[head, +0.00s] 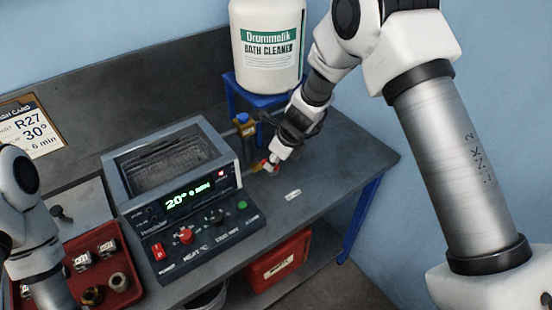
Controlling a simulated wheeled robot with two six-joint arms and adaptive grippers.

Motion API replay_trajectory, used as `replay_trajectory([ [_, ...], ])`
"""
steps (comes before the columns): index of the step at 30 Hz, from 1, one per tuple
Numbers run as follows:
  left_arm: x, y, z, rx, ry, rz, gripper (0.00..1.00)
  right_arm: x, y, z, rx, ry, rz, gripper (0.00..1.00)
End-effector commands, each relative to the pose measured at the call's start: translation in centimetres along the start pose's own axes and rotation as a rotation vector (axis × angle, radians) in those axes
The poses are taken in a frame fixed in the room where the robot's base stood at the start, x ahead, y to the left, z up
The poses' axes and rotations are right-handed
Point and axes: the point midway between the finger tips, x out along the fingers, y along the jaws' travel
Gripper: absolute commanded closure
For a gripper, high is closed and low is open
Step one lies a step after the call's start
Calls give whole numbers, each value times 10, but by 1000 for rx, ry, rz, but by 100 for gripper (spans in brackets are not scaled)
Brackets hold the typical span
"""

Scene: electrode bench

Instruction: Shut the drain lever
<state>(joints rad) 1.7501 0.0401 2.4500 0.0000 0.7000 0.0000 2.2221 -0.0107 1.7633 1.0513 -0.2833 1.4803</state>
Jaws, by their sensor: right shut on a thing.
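The drain lever (265,164) shows as a small red piece at the right side of the ultrasonic bath (117,178), near a small brass-coloured valve fitting (254,169). My right gripper (271,166) reaches down from the upper right and is shut on the lever. The fingers cover much of the lever, so its exact angle is hard to tell. My left arm shows at the left edge; its gripper is outside the picture.
A white cleaner jug (266,62) stands on a blue stand (262,99) behind. A red tray (125,297) of parts is at front left.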

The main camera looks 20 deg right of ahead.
Motion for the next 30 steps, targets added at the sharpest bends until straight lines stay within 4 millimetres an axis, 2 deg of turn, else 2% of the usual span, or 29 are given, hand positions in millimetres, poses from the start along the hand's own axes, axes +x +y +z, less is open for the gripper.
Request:
replay_trajectory([
  [4, 9, 0, 0, 0, 0, 0, 60, 4, 9, -4, 114, 8, -45, 100],
  [15, 11, 0, 0, 0, 0, 0, 60, 3, 17, -2, 326, 7, -132, 100],
  [30, 11, 0, 0, 0, 0, 0, 60, 4, 18, -1, 386, 6, -155, 100],
])
